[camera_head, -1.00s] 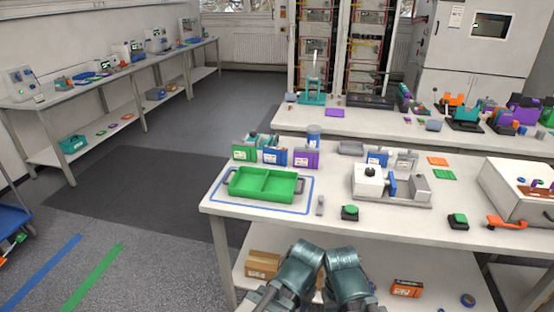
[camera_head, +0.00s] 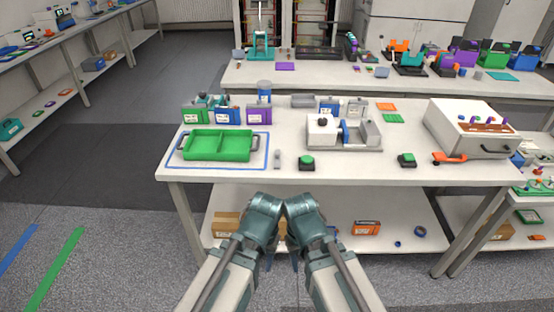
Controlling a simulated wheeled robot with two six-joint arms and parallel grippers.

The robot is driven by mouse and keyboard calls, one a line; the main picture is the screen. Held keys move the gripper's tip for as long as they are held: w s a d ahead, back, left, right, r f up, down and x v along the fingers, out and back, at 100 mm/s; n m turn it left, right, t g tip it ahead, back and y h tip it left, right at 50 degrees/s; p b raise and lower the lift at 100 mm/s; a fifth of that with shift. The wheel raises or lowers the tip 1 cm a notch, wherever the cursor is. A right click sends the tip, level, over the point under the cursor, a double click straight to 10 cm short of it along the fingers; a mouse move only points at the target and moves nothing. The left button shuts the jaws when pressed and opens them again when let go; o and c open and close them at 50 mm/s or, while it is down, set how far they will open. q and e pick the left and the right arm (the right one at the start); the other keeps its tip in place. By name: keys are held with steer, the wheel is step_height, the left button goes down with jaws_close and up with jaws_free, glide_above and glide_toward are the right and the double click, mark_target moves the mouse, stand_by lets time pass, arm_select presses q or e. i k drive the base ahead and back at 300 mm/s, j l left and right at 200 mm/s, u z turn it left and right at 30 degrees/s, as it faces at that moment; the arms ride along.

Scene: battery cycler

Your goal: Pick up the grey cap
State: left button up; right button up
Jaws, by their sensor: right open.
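A small grey piece (camera_head: 277,160) stands on the white table, just right of the green tray (camera_head: 218,145); it may be the grey cap, but it is too small to be sure. My two arms reach in from the bottom, in front of the table's near edge. My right gripper (camera_head: 295,262) points down below the tabletop, open and away from every table object. My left gripper (camera_head: 268,262) is beside it, mostly hidden by its own arm, so its jaws cannot be made out.
Blue, green and purple bins stand behind the tray. A lower shelf holds a cardboard box (camera_head: 226,224) and an orange box (camera_head: 367,228). Open floor lies left.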

mark_target(277, 155)
steer(key=i+l+u, duration=0.15)
steer(key=l, duration=0.2)
steer(key=i+l+u, duration=0.1)
steer(key=l, duration=0.3)
steer(key=i+l+u, duration=0.15)
steer(key=l, duration=0.25)
